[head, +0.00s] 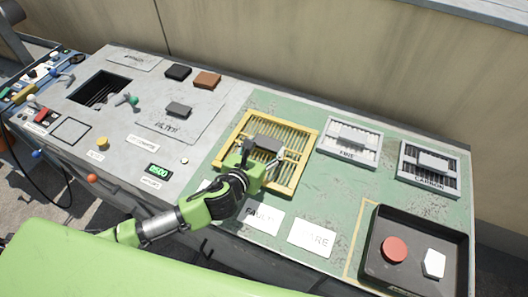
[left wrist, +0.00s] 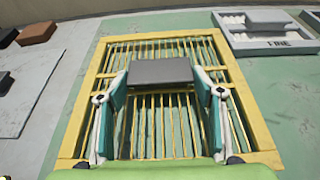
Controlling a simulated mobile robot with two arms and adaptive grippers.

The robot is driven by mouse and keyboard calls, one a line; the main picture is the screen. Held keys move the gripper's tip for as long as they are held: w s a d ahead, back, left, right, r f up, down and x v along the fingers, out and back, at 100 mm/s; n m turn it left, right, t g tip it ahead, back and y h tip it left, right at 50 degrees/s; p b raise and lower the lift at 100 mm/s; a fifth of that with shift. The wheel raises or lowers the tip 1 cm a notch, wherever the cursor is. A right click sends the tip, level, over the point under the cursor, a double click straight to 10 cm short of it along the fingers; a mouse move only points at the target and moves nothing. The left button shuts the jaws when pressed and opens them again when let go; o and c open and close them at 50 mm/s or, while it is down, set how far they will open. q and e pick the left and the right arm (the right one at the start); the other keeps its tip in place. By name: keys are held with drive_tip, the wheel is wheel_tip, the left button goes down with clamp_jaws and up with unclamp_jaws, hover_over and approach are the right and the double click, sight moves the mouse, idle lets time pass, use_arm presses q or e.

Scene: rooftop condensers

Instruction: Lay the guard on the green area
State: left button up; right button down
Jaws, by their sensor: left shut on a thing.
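The guard is a yellow frame with slats (head: 305,163) and a grey block handle (head: 262,144) across its middle. My left gripper (head: 263,153) is shut on that handle. The guard is over the left part of the green area (head: 350,185), lying flat or nearly so; whether it touches the surface I cannot tell. In the left wrist view the guard (left wrist: 155,40) fills the middle, with a finger on each side of the handle (left wrist: 160,72). My right gripper is not in view.
Grey filters labelled FINE (head: 349,140) and CARBON (head: 429,168) lie right of the guard. A black tray (head: 413,283) holds a red and a white piece. White labels (head: 312,238) lie in front. A dark opening (head: 100,90) is at left. A wall stands behind.

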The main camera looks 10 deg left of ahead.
use_arm(q)
drive_tip(key=shift+f, duration=0.65)
drive_tip(key=shift+f, duration=0.1)
drive_tip(key=o, duration=1.4)
drive_tip(key=shift+f, duration=0.1)
drive_tip(key=shift+r, duration=0.2)
drive_tip(key=v, duration=1.2)
drive_tip(key=shift+r, duration=0.1)
